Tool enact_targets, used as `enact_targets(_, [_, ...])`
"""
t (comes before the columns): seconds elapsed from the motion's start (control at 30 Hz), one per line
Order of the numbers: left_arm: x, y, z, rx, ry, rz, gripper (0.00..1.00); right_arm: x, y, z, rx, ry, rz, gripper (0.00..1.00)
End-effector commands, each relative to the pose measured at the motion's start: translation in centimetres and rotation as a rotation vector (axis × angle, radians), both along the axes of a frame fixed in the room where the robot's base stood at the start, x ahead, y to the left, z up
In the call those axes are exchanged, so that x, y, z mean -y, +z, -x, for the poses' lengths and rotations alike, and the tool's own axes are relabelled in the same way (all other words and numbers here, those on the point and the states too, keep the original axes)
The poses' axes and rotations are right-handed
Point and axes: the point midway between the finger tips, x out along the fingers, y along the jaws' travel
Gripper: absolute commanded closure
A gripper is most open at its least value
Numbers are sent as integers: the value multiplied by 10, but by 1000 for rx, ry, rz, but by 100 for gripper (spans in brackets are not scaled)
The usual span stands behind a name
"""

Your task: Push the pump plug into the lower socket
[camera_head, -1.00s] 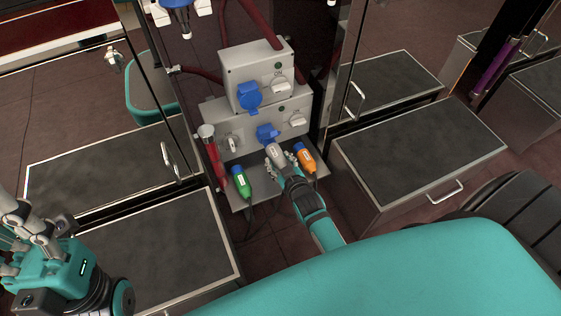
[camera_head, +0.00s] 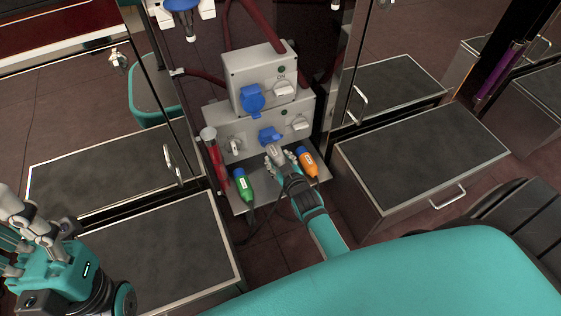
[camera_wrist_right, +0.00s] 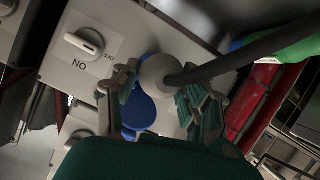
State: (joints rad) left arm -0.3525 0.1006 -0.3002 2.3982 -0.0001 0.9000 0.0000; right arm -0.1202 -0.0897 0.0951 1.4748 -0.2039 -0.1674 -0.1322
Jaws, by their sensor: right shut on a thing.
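My right gripper (camera_head: 281,160) is shut on the grey pump plug (camera_head: 274,151) at the lower box (camera_head: 225,118). The plug's front end is at the blue lower socket (camera_head: 269,135); how deep it sits is hidden. In the right wrist view, the right gripper's fingers (camera_wrist_right: 162,103) flank the round back of the plug (camera_wrist_right: 155,72), and its dark cable (camera_wrist_right: 225,62) runs off to the right. The blue socket part (camera_wrist_right: 138,108) shows just behind the plug. My left gripper (camera_head: 28,235) is at the far left, away from the boxes; its jaw state is unclear.
A green plug (camera_head: 243,184) and an orange plug (camera_head: 308,162) flank my right gripper closely. An upper box (camera_head: 243,68) with a blue socket (camera_head: 252,97) stands above. Rotary switches, a red-bodied tube (camera_head: 213,150) and metal cabinet doors (camera_head: 166,110) are near.

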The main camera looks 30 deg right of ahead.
Motion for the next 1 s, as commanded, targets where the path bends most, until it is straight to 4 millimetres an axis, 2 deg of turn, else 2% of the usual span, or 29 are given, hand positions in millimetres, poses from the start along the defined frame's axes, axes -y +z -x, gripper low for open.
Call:
enact_targets(0.57, [0, -1, 1, 2, 0, 1, 60, 1, 1, -12, 2, 0, 0, 100])
enact_targets(0.6, [0, -1, 1, 2, 0, 1, 60, 1, 1, -12, 2, 0, 0, 53])
enact_targets(0.8, [0, -1, 1, 3, 0, 1, 60, 1, 0, -12, 1, 0, 0, 29])
enact_targets(1.0, [-1, 1, 1, 8, 1, 2, 60, 1, -1, -11, -2, 0, 0, 29])
